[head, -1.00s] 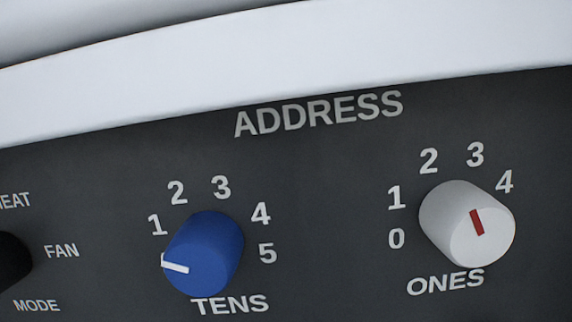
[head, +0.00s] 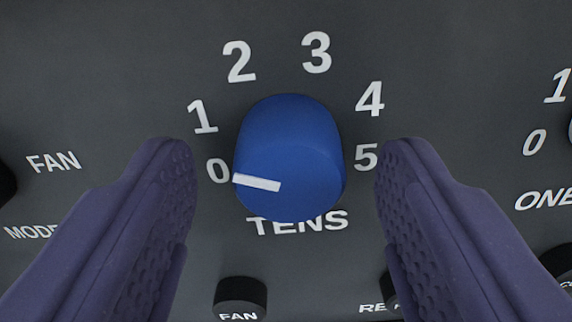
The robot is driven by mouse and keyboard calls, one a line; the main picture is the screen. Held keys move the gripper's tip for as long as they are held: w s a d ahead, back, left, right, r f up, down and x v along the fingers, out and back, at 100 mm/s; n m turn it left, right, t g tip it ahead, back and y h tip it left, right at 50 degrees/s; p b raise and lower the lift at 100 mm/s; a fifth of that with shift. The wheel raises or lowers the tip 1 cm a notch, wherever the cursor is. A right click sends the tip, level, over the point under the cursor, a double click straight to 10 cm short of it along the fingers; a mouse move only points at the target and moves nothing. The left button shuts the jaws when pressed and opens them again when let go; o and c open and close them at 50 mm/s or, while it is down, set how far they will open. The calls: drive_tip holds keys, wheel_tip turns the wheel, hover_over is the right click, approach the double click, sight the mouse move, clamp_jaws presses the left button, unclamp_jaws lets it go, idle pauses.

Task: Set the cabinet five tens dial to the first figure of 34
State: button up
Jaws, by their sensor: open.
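The tens dial (head: 300,150) is a blue round knob on a dark grey panel, in the middle of the head view. Its white pointer line aims left at the 0. The figures 0 to 5 (head: 317,52) run in an arc from its left side over the top to its right side, with TENS printed below. My gripper (head: 286,165) is open, with one purple textured finger on each side of the dial. Gaps show between both fingers and the knob. No cabinet number shows.
A black FAN knob or button (head: 240,297) sits below the dial, and another black control, partly hidden, is behind the right finger. The ones dial is almost wholly cut off at the right edge. A black knob (head: 5,183) shows at the left edge.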

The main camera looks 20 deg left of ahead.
drive_tip(key=c, duration=1)
drive_tip(key=shift+c, duration=0.2)
drive_tip(key=m+b, duration=0.3)
drive_tip(key=m, duration=0.1)
drive_tip(key=shift+f, duration=0.1)
drive_tip(key=m+b, duration=0.3)
drive_tip(key=m, duration=0.1)
drive_tip(key=shift+m, duration=0.3)
drive_tip(key=m+b, duration=0.2)
drive_tip(key=m, duration=0.2)
drive_tip(key=shift+b, duration=0.3)
drive_tip(key=m+b, duration=0.1)
drive_tip(key=m, duration=0.1)
drive_tip(key=r+m+b, duration=0.1)
drive_tip(key=m, duration=0.2)
drive_tip(key=shift+s, duration=0.1)
